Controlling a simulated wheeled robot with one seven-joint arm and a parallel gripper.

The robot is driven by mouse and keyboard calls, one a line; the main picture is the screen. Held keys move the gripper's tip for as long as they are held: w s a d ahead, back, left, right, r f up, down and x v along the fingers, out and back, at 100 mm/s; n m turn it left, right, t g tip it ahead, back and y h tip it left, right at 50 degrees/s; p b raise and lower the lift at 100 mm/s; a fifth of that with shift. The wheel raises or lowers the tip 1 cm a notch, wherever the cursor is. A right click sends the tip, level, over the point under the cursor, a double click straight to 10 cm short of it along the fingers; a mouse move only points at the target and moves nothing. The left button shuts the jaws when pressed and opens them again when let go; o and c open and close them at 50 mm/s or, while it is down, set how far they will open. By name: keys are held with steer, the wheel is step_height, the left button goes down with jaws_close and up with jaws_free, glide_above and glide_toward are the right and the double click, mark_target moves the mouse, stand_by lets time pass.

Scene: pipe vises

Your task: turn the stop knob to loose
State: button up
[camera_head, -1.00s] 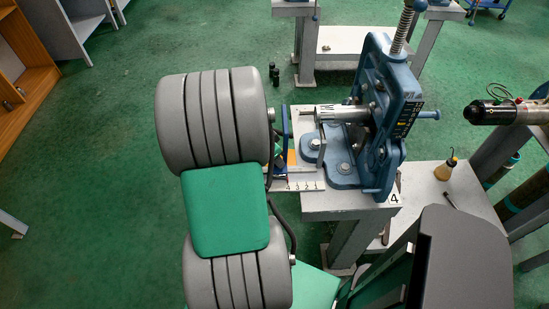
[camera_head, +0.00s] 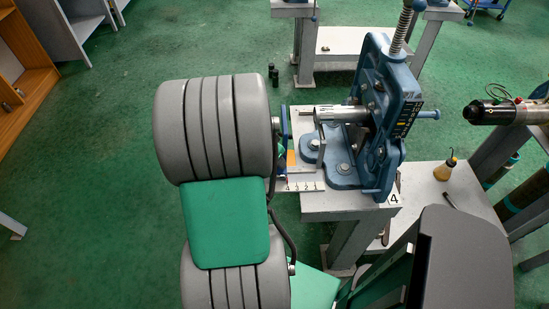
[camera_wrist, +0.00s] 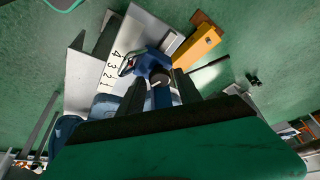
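In the head view my arm hides the gripper. The numbered plate (camera_head: 304,186) shows at the vise bench's left edge there.
The blue pipe vise (camera_head: 378,120) holds a grey pipe (camera_head: 340,114) on the bench. An orange block (camera_wrist: 198,46) lies near the blue part in the wrist view.

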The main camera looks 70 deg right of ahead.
steer(key=shift+o, duration=0.9)
steer(key=s+v, duration=0.1)
steer(key=v, duration=0.7)
steer(key=w+d+f+b, duration=0.2)
steer(key=w+f+b, duration=0.4)
steer(key=b, duration=0.4)
steer(key=s+a+r+m+g+p, duration=0.1)
steer(key=s+r+m+g, duration=0.1)
steer(key=s+r+m, duration=0.25)
steer(key=shift+y, duration=0.4)
steer(key=x, duration=0.6)
steer(key=shift+w+d+f+b, duration=0.1)
steer(key=shift+w+f+b, duration=0.15)
steer(key=shift+w+b, duration=0.05)
